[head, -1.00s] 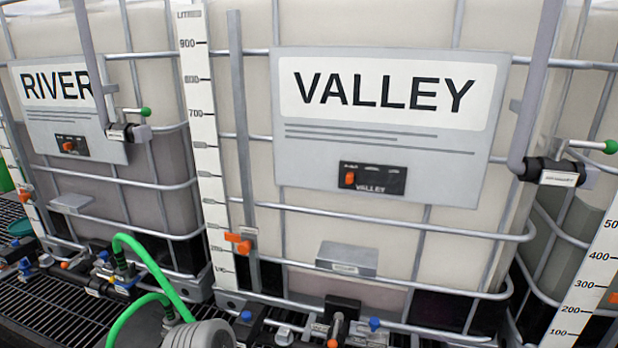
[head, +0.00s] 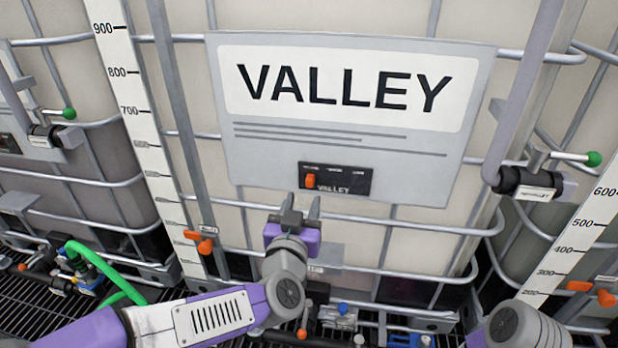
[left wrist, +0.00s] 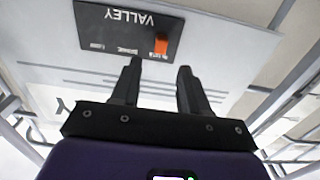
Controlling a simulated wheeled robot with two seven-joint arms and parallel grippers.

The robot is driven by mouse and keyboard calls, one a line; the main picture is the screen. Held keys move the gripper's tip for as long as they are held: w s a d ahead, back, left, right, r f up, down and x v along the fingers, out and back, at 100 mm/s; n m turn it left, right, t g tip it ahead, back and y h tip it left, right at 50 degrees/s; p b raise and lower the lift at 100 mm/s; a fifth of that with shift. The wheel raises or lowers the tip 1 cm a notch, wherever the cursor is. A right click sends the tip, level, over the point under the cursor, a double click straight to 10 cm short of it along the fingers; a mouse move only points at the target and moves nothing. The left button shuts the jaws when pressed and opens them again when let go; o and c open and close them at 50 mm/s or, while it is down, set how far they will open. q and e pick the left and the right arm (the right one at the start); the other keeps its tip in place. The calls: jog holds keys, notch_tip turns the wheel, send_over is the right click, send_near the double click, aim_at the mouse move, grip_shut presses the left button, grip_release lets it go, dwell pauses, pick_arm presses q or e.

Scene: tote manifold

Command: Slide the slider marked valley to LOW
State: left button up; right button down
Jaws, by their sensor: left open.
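The slider marked VALLEY is an orange knob (head: 310,181) at the left end of a black panel (head: 352,172) on the grey VALLEY sign plate. The small position labels above it are too small to read. My left gripper (head: 301,206) is open and empty, just below the knob and pointing up at the panel. In the left wrist view, the panel (left wrist: 112,32) appears upside down. There the knob (left wrist: 161,45) lies just beyond the gap between the open fingertips (left wrist: 160,67), with no clear contact. My right gripper is not in view.
The VALLEY tote's metal cage bars (head: 400,223) run below the sign. A grey pipe with a green-tipped valve handle (head: 594,158) stands to the right. Scale strips (head: 135,100) flank the tote. A green hose (head: 122,283) lies at lower left.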

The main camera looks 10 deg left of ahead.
aim_at(310, 183)
pick_arm(q)
jog(key=w+p, duration=0.1)
jog(key=w, duration=0.5)
jog(key=shift+w+f, duration=0.15)
jog(key=shift+w, duration=0.15)
jog(key=shift+c, duration=0.4)
grip_shut()
